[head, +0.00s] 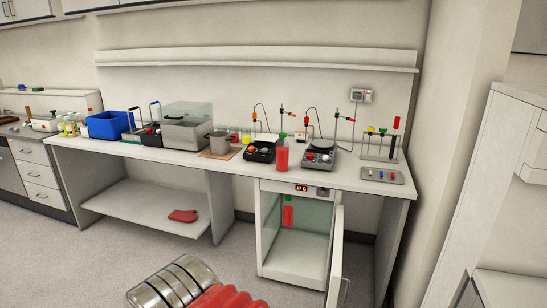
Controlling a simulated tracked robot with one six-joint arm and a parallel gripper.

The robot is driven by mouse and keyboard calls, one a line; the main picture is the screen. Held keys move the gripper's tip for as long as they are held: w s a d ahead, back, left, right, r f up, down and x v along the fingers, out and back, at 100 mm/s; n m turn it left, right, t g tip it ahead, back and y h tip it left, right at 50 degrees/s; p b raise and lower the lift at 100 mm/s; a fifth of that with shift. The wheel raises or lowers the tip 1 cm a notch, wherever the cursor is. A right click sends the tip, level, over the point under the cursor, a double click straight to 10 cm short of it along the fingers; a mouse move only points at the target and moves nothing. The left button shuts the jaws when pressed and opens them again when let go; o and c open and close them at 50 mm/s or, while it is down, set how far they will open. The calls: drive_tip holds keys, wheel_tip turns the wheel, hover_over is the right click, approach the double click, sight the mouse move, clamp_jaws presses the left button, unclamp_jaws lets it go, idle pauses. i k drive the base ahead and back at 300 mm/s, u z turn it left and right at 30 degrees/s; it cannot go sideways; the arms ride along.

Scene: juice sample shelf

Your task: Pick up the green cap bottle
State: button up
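A bottle of red liquid with a green cap (282,155) stands upright on the white bench top, near its front edge, between two small black devices. A second red bottle (288,215) stands inside the open cabinet below the bench; its top looks greenish but is small and hard to make out. My gripper is not in view. A silver ribbed part and a red ribbed part at the bottom edge look like my own arm, well in front of the bench and apart from both bottles.
The cabinet door (335,255) is swung open toward me on the right. Black devices stand left (261,151) and right (319,156) of the bench bottle. A grey pot (219,143), a blue bin (110,125) and a tube rack (379,158) share the bench. Grey floor lies clear in front.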

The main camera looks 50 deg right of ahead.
sight(282, 146)
drive_tip(key=z, duration=0.15)
drive_tip(key=i, duration=1.8)
drive_tip(key=z, duration=0.65)
drive_tip(key=i, duration=0.7)
drive_tip(key=z, duration=0.85)
drive_tip(key=i, duration=0.55)
drive_tip(key=z, duration=0.7)
drive_tip(key=i, duration=0.75)
drive_tip(key=z, duration=0.1)
